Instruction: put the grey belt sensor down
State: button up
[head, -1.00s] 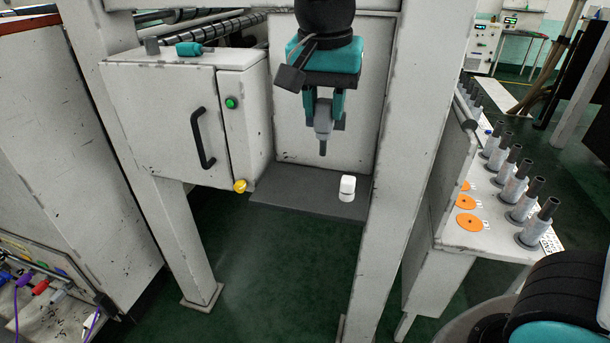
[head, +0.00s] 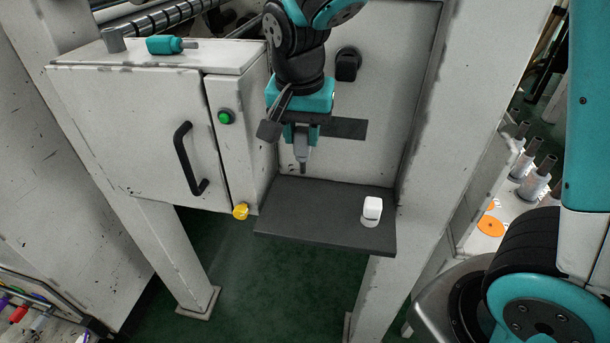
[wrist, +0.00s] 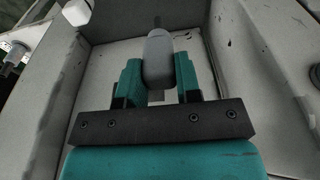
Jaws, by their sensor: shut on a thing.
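The grey belt sensor (head: 302,152) is a light grey, rounded body with a thin dark tip pointing down. My gripper (head: 301,139) is shut on it, with one teal finger on each side. The sensor hangs upright over the back left part of the dark grey shelf (head: 300,222); its tip is close to the shelf, and I cannot tell whether it touches. In the wrist view the sensor (wrist: 158,60) sits between the fingers, its tip pointing away towards the shelf (wrist: 125,20).
A white rounded object (head: 371,211) stands on the shelf's right side. A white cabinet (head: 130,120) with a black handle (head: 190,160) is left of the shelf, a teal-handled tool (head: 165,45) on top. A frame post (head: 460,140) stands right. The shelf's middle is clear.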

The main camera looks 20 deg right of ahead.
aim_at(302, 171)
notch_tip(302, 171, down, 10)
jog(key=shift+f+p, duration=0.25)
jog(key=shift+p, duration=0.4)
jog(key=shift+f, duration=0.15)
jog(key=o, duration=1)
jog(key=r, duration=0.4)
jog(key=s+r+b, duration=0.1)
jog(key=r, duration=0.2)
jog(key=a+r, duration=0.1)
jog(key=r, duration=0.3)
jog(key=shift+s+r+b, duration=0.25)
jog(key=shift+r+b, duration=0.05)
jog(key=s+a+r+n+y, duration=0.1)
jog(key=s+n, duration=0.3)
jog(key=s, duration=0.2)
jog(key=s+a+r+n+g+y, duration=0.1)
jog(key=s+n+y, duration=0.1)
jog(key=s+n, duration=0.3)
jog(key=s+a+r+n+y, duration=0.1)
jog(key=s+n+y, duration=0.1)
jog(key=s+n, duration=0.3)
jog(key=shift+s+a+r, duration=0.15)
jog(key=shift+s+a, duration=0.05)
jog(key=shift+s, duration=0.2)
jog(key=shift+s+a+r, duration=0.1)
jog(key=shift+s+a, duration=0.1)
jog(key=shift+s, duration=0.2)
